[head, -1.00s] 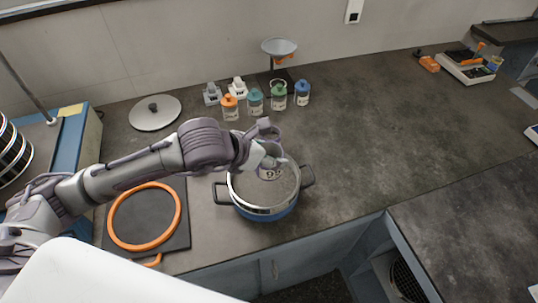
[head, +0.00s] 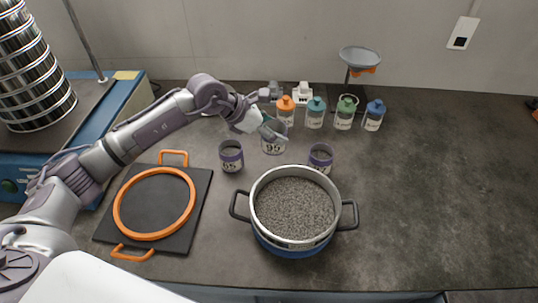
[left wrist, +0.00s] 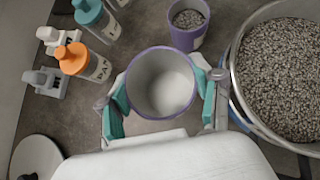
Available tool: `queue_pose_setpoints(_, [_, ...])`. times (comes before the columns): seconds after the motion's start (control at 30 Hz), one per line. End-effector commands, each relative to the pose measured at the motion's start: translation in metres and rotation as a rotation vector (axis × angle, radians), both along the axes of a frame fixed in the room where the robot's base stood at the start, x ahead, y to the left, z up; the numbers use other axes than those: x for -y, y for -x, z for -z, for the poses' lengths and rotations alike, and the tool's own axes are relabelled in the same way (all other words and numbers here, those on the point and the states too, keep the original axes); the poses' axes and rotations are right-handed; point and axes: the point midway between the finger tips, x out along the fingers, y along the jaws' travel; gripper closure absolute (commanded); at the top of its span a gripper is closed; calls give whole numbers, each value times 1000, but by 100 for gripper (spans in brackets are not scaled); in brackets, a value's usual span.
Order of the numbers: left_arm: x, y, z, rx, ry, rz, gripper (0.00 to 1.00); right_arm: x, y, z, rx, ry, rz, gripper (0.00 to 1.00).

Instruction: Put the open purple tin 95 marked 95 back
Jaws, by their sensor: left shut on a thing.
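The open purple-rimmed tin 95 (head: 273,148) is upright in my left gripper (head: 262,126), behind and left of the pot. The label "95" faces the head camera. In the left wrist view the fingers (left wrist: 162,98) close on both sides of the tin (left wrist: 158,62), and its inside looks empty with a pale bottom. I cannot tell whether its base touches the counter. A purple tin marked 65 (head: 231,162) stands to its left, and another purple tin (head: 320,157) to its right; grey grains show in the latter in the wrist view (left wrist: 187,40). My right gripper is out of view.
A two-handled pot (head: 346,228) with a blue base holds grey grains. An orange ring (head: 120,215) lies on a dark mat at left. Coloured-cap bottles, such as an orange-capped one (head: 286,110), stand behind the tin.

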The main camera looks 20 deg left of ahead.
Motion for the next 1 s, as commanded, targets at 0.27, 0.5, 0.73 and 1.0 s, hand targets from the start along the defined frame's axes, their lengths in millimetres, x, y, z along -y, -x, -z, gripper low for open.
queue_pose_setpoints(0.27, [0,0,34,0,1,-1,74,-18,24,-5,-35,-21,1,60])
queue_pose_setpoints(0.5, [0,1,64,-2,-1,-3,74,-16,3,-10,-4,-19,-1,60])
queue_pose_setpoints(0.73, [0,0,70,2,-1,-2,74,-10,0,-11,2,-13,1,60])
queue_pose_setpoints(1.0, [0,0,73,1,-1,-1,20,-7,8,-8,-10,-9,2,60])
